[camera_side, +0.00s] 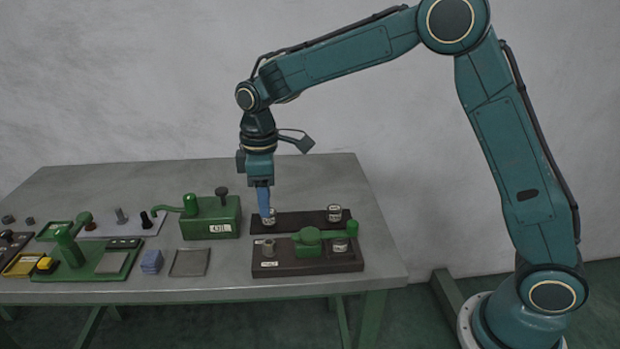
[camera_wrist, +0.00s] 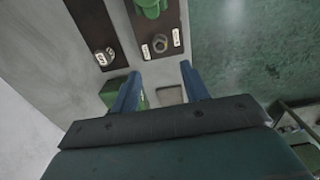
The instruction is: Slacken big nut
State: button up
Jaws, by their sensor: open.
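Two dark boards lie on the bench. On the front board (camera_side: 306,266), a metallic nut-like piece (camera_side: 268,248) stands at the left end; it also shows in the wrist view (camera_wrist: 161,42) between two white labels. On the rear board (camera_side: 302,221), round pieces with white labels sit at the left end and at the right end (camera_side: 334,213). Which piece is the big nut I cannot tell for sure. My gripper (camera_side: 264,218) points down by the rear board's left end, overlapping the piece there in the side view. In the wrist view its blue fingers (camera_wrist: 157,70) are apart and empty.
A green lever piece (camera_side: 308,238) sits on the front board. A green box labelled oil (camera_side: 212,222) stands left of my gripper. A grey tray (camera_side: 190,263), blue pad (camera_side: 151,262) and green fixture (camera_side: 80,262) lie further left. The back of the bench is clear.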

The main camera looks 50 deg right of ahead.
notch_tip(320, 180, up, 3)
jog(key=shift+f, duration=0.1)
dwell(0.5)
jog(key=s+d+r+m+t, duration=0.1)
jog(key=s+d+r+m, duration=0.15)
jog(key=s+r, duration=0.4)
jog(key=s+d+r+m+t, duration=0.2)
jog(key=s+d+r, duration=0.2)
jog(key=s, duration=0.5)
jog(key=s+d+f+m+t, duration=0.1)
jog(key=s+m, duration=0.1)
jog(key=s, duration=0.5)
jog(key=s+d+f+m+t, duration=0.1)
jog(key=s+d+m, duration=0.1)
jog(key=s, duration=0.5)
jog(key=shift+s+f+m+t, duration=0.15)
jog(key=shift+f+m+t, duration=0.1)
jog(key=shift+m+t, duration=0.1)
